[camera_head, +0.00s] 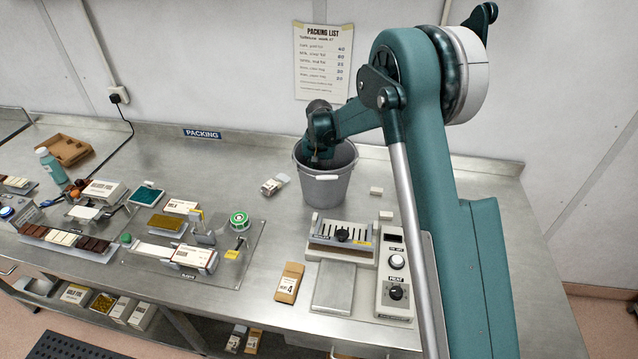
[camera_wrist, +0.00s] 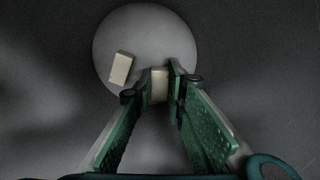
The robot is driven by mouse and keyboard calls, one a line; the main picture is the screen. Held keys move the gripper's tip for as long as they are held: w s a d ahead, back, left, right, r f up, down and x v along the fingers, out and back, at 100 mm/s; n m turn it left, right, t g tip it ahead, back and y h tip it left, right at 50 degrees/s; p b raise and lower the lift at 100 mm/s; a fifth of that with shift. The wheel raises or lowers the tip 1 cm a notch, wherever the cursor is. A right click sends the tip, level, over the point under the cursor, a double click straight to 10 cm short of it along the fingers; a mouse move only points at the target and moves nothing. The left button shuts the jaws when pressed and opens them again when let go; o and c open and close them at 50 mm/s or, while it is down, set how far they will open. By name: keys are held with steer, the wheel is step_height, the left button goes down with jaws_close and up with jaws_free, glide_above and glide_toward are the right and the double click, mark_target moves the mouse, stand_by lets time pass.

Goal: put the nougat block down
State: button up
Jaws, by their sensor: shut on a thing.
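My gripper (camera_wrist: 154,92) reaches down inside a grey bucket (camera_head: 324,190) on the steel bench, so its fingers are hidden in the head view. In the wrist view its two green-padded fingers are shut on a pale cream nougat block (camera_wrist: 159,83) at their tips. The round light floor of the bucket (camera_wrist: 140,25) lies beyond the tips. Whether the held block touches the floor, I cannot tell. A second pale block (camera_wrist: 121,69) lies tilted on the floor, left of the held one and apart from it.
Two small pale blocks (camera_head: 376,191) lie on the bench right of the bucket. A small carton (camera_head: 272,187) lies to its left. A sealing machine (camera_head: 342,234) stands in front. The bucket's dark walls (camera_wrist: 255,60) surround my gripper.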

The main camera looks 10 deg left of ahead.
steer(key=shift+f, duration=0.55)
steer(key=shift+f, duration=0.2)
steer(key=o, duration=0.7)
steer(key=shift+r, duration=0.1)
step_height(320, 180, up, 12)
stand_by(0.3)
steer(key=shift+r, duration=0.1)
stand_by(0.4)
